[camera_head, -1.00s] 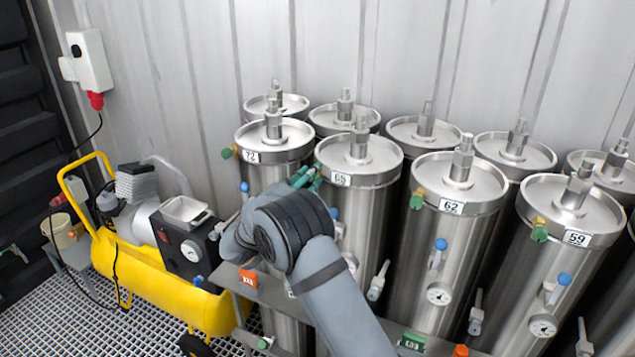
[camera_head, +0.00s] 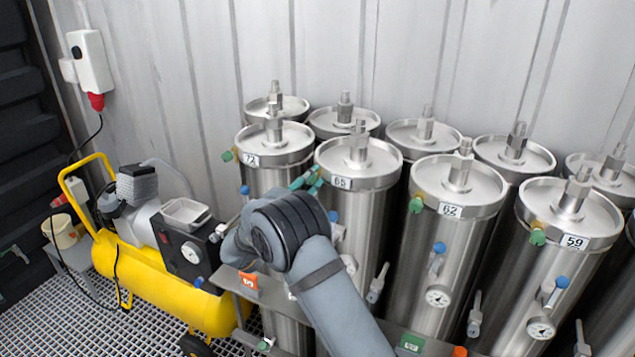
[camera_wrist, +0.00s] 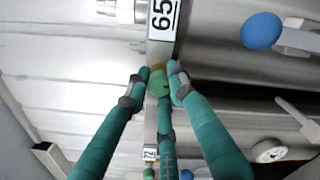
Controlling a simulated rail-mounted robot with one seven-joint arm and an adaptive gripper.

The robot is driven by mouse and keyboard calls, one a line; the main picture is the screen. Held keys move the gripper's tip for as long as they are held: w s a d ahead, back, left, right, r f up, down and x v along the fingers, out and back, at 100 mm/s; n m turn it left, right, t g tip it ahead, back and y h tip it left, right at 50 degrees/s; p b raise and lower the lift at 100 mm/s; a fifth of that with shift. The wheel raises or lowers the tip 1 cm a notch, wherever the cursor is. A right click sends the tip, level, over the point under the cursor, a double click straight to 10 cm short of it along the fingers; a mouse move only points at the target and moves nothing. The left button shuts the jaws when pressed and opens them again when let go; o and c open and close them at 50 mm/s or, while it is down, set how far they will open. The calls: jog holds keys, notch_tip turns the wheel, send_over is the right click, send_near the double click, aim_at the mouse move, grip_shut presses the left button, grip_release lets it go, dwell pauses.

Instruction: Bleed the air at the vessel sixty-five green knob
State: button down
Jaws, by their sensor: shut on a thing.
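The vessel labelled 65 (camera_head: 345,205) is a steel cylinder in the middle of the left group, and its number label (camera_wrist: 163,20) shows at the top of the wrist view. The green knob (camera_wrist: 158,82) sits just below that label on a brass fitting. My gripper (camera_wrist: 160,78) has green fingers with grey joints, with fingertips on both sides of the knob and a third finger below it. It is shut on the knob. In the head view my gripper (camera_head: 308,180) is at the left of label 65, and the knob is hidden by the fingers.
Vessels 72 (camera_head: 270,172), 62 (camera_head: 450,235) and 59 (camera_head: 565,270) stand close by, with a back row behind. A blue knob (camera_wrist: 262,30) is at the upper right of the wrist view. A yellow compressor (camera_head: 150,285) stands left. A grey rail (camera_head: 285,297) runs in front.

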jog(key=n+p, duration=0.2)
jog(key=n, duration=0.4)
jog(key=shift+r+p, duration=0.15)
jog(key=shift+p, duration=0.15)
jog(key=shift+n, duration=1.2)
jog(key=shift+f, duration=0.2)
